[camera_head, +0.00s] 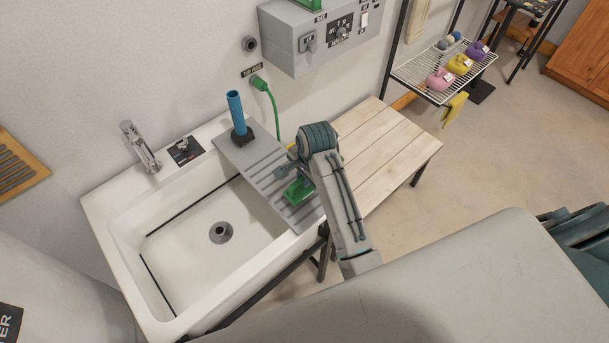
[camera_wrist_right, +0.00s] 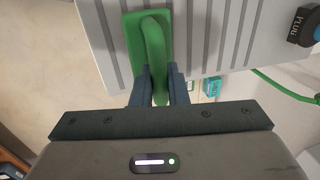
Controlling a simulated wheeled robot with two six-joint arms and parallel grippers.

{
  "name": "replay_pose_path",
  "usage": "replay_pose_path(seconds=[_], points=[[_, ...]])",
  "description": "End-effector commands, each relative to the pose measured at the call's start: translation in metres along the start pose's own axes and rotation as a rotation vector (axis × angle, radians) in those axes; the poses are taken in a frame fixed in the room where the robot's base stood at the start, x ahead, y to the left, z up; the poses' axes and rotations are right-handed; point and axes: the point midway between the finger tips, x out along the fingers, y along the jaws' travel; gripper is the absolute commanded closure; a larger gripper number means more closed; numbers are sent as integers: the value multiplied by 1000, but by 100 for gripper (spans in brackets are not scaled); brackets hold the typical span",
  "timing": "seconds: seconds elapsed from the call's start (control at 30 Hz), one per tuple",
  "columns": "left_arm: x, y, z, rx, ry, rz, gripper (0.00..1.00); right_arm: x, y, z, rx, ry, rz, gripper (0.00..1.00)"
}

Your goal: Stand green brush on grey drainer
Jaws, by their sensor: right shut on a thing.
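The green brush (camera_head: 298,193) is at the front part of the grey ribbed drainer (camera_head: 262,176), right of the sink basin. In the right wrist view the brush (camera_wrist_right: 125,40) shows a flat green block with a curved green handle, over the grey ribs (camera_wrist_right: 215,35). My right gripper (camera_head: 287,172) is shut on the handle, with its two dark fingers either side of it in the wrist view (camera_wrist_right: 161,75). I cannot tell whether the block touches the drainer. My arm hides part of the drainer's right side. My left gripper is not in view.
A blue upright tube (camera_head: 235,112) on a dark base stands at the drainer's back end. The white sink (camera_head: 150,290) lies to the left, with a tap (camera_head: 137,145). A slatted wooden bench (camera_head: 390,150) is to the right. A green hose (camera_head: 274,105) hangs behind.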

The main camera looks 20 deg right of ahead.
Motion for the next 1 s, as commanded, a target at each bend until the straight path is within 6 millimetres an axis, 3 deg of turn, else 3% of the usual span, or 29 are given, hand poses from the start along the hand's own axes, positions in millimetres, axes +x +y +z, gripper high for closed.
replay_pose_path(seconds=[0.1,0.5,0.53,0.6,1.0], points=[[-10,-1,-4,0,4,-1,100,10,2,0,0,1,0,100],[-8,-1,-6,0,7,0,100,17,3,0,0,1,-2,100],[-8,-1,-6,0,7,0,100,16,3,0,0,2,-2,81],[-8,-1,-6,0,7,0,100,16,3,0,0,2,-2,67],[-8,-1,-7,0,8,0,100,10,-2,-1,-1,2,-5,65]])
